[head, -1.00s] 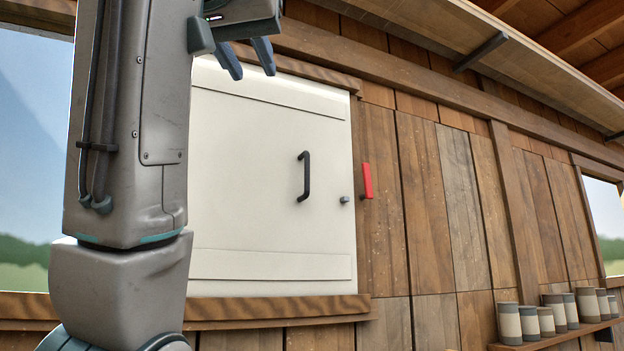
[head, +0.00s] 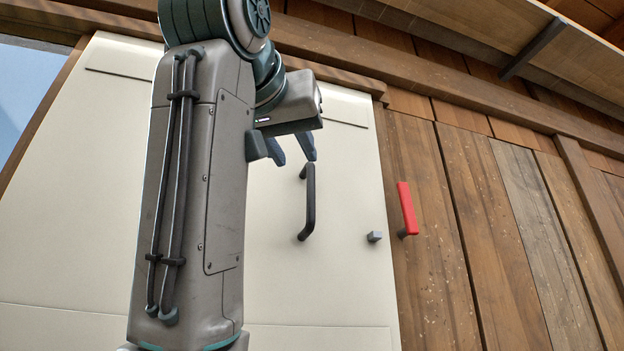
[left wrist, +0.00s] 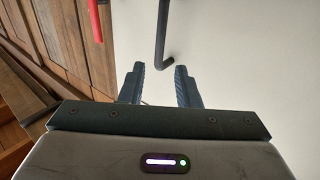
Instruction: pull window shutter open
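The white window shutter (head: 345,285) fills much of the head view and lies flat in its wooden frame. Its black bar handle (head: 309,205) stands upright near the shutter's right side. The handle also shows in the left wrist view (left wrist: 163,35), ahead of the fingers. My left gripper (head: 293,157) is just above and left of the handle's top end, fingers apart and empty. In the left wrist view the two dark fingers (left wrist: 160,72) have a gap between them, with the handle's end just beyond it. My right gripper is not in view.
A red lever (head: 407,208) is on the plank wall right of the shutter, and a small grey knob (head: 374,237) is at the shutter's right edge. A wooden shelf on a dark bracket (head: 532,48) overhangs at upper right. My left arm covers part of the shutter.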

